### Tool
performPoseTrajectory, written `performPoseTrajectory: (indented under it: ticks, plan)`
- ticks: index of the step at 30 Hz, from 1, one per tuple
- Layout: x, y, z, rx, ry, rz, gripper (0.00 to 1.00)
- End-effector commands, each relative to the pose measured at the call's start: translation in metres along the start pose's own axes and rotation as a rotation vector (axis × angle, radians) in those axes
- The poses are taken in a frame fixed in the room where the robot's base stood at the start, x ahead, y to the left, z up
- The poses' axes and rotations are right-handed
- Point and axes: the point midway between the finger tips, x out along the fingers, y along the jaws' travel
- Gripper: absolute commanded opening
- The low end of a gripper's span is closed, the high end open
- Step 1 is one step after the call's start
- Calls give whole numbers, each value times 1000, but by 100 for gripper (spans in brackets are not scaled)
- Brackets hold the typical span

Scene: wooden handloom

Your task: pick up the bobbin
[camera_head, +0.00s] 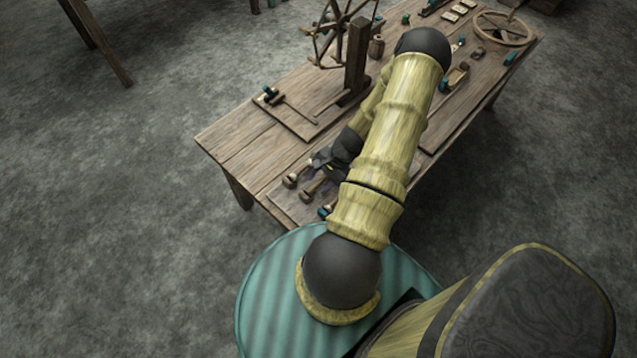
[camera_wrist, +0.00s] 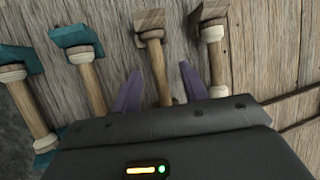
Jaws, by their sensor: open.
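Several bobbins lie side by side on the wooden table, and the task does not tell which one is meant. In the wrist view a bobbin with a brown end (camera_wrist: 155,62) lies between the two purple fingers of my gripper (camera_wrist: 160,78). Two teal-ended bobbins (camera_wrist: 92,84) (camera_wrist: 24,98) lie to the left. My gripper is open; whether the fingers touch the middle bobbin I cannot tell. The lower ends of the middle bobbins are hidden behind my gripper.
A wooden ring (camera_head: 503,28) and small items lie at the far end. The near left corner is clear.

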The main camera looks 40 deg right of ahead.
Motion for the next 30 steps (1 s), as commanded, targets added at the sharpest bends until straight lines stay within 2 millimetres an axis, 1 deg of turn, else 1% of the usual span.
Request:
performPoseTrajectory:
  ticks: [16,28,29,30]
  plan:
    - [0,0,0,0,0,0,44]
    - [4,1,-2,0,0,0,44]
    - [4,1,-2,0,0,0,42]
    - [4,1,-2,0,0,0,34]
